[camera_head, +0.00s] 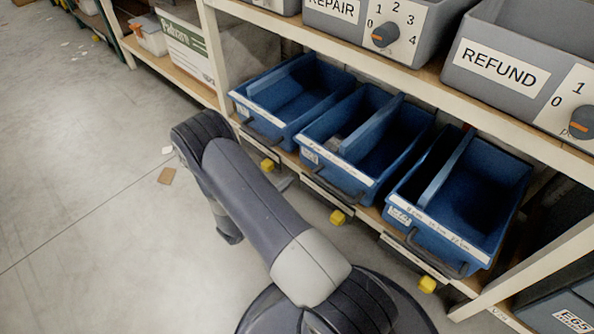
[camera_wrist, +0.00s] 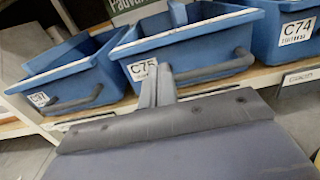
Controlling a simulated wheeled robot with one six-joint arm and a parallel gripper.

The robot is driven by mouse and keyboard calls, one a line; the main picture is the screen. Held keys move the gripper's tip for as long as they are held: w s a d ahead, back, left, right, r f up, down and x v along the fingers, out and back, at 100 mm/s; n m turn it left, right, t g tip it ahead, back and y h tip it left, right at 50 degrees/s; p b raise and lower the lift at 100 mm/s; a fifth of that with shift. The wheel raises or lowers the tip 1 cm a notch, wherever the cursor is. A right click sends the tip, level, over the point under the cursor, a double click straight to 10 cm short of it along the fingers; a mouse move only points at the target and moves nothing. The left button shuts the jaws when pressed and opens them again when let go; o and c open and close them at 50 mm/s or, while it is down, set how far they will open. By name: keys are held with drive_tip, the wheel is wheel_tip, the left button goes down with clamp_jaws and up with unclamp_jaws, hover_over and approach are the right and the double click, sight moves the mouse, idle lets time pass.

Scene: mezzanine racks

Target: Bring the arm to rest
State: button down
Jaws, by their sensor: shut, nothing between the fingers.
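My gripper (camera_wrist: 158,72) shows in the wrist view as two grey fingers close together, shut and empty. The fingertips appear in front of the middle blue bin, labelled C75; I cannot tell how far apart they are. In the head view my arm (camera_head: 262,205) is bent, with its dark elbow toward the upper left, over the floor in front of the rack. My gripper is mostly hidden behind the arm there.
Three blue bins (camera_head: 452,240) with dark handles stand on the lower rack shelf (camera_head: 375,217). Grey boxes marked REPAIR (camera_head: 333,10) and REFUND (camera_head: 502,68) with dials stand above. Concrete floor (camera_head: 80,200) at left is mostly clear.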

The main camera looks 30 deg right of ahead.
sight(320, 156)
drive_tip(key=shift+v, duration=0.95)
drive_tip(key=b+x, duration=0.2)
drive_tip(key=x, duration=1.1)
drive_tip(key=shift+d+f, duration=0.1)
drive_tip(key=shift+d, duration=0.15)
drive_tip(key=shift+s, duration=0.1)
